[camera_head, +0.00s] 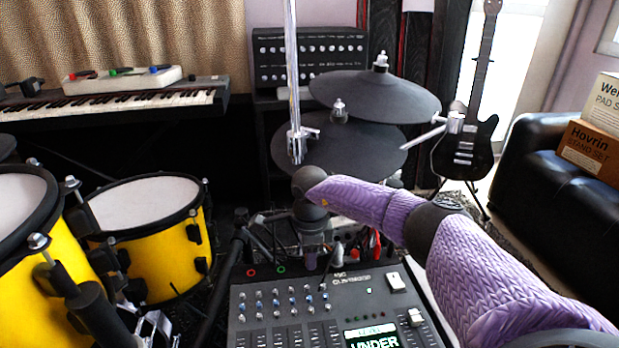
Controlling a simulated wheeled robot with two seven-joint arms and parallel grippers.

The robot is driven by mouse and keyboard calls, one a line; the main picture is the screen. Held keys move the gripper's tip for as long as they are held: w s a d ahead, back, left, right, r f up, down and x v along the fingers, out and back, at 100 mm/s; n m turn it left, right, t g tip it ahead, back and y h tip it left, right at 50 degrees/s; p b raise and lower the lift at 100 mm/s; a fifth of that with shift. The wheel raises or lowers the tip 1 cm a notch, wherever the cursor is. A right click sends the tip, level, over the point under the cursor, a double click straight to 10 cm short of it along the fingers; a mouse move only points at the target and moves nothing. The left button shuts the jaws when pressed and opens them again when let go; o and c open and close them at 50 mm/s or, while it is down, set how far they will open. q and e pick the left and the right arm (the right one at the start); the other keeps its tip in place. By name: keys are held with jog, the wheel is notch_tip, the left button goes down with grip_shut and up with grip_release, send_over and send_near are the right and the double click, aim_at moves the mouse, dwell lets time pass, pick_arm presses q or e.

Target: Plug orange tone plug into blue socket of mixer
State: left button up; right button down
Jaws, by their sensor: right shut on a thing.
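The black mixer (340,290) stands at the bottom centre, with knobs, faders and a lit display. At its back edge are a red-ringed socket (251,272) and a green-ringed socket (281,269); no blue ring shows clearly. My right arm, in a purple sleeve, comes in from the right and bends down behind the mixer's back edge. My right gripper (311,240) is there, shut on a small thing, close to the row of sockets. The held thing is too hidden to identify, and no orange plug can be made out. My left gripper is out of view.
Yellow drums (150,225) stand at left and dark cymbal pads (375,100) behind. A keyboard (110,102) carries a white box (125,79) with small coloured items. Stand tubes and cables crowd the area behind the mixer. A black sofa (555,190) is at right.

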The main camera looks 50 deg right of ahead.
jog(key=shift+c, duration=2)
grip_release()
jog(key=shift+f, duration=0.1)
notch_tip(320, 180, up, 10)
jog(key=p, duration=0.6)
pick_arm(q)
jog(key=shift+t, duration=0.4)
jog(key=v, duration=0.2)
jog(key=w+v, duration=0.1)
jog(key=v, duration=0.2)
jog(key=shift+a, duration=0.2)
